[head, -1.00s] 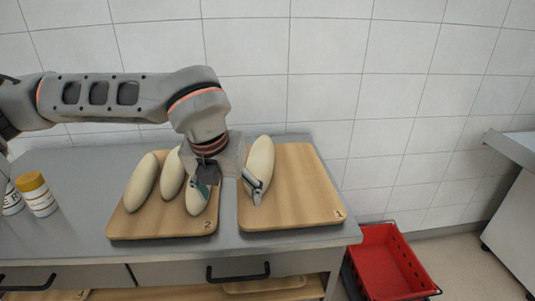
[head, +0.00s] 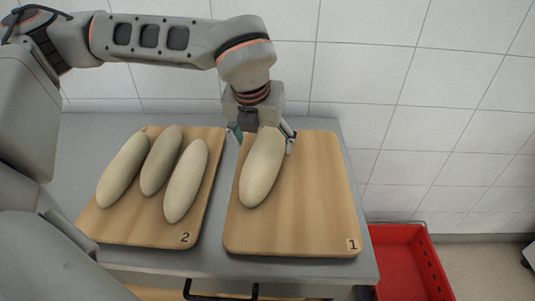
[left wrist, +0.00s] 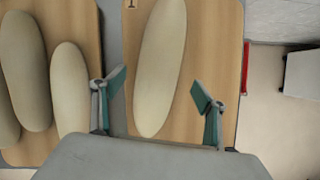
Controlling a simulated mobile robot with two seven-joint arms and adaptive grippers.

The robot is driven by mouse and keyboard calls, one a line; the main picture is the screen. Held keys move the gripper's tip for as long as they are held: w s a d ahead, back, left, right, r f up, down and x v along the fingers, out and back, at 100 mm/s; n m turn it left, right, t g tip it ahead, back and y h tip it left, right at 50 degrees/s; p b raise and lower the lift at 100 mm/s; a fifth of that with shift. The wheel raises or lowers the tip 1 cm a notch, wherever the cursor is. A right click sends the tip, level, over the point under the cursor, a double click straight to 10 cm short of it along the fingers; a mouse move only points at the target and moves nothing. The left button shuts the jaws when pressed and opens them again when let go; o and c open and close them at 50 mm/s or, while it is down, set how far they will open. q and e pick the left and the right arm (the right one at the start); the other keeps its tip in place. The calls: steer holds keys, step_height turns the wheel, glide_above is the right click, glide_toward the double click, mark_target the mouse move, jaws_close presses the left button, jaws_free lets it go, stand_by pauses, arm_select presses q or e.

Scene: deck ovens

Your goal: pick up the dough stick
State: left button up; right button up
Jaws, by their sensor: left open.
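A pale dough stick (head: 262,170) lies alone on the wooden board marked 1 (head: 315,215). Three more dough sticks, at left (head: 123,170), middle (head: 161,161) and right (head: 186,181), lie side by side on the board marked 2 (head: 130,226). My left gripper (head: 262,136) is open at the far end of the lone stick, its fingers on either side of that end. In the left wrist view the lone stick (left wrist: 160,65) runs up between and beyond the two spread fingers (left wrist: 160,95). Whether the fingers touch it cannot be told. My right gripper does not show.
The boards lie on a grey table (head: 95,136) against a white tiled wall (head: 370,70). A red crate (head: 410,262) stands lower, off the table's right side. The right part of board 1 is bare.

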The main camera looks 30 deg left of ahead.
mark_target(265, 147)
arm_select(q)
steer(key=x, duration=0.5)
steer(key=shift+w+a+b, duration=0.1)
steer(key=shift+b, duration=0.2)
steer(key=c, duration=1.6)
steer(key=shift+r, duration=0.1)
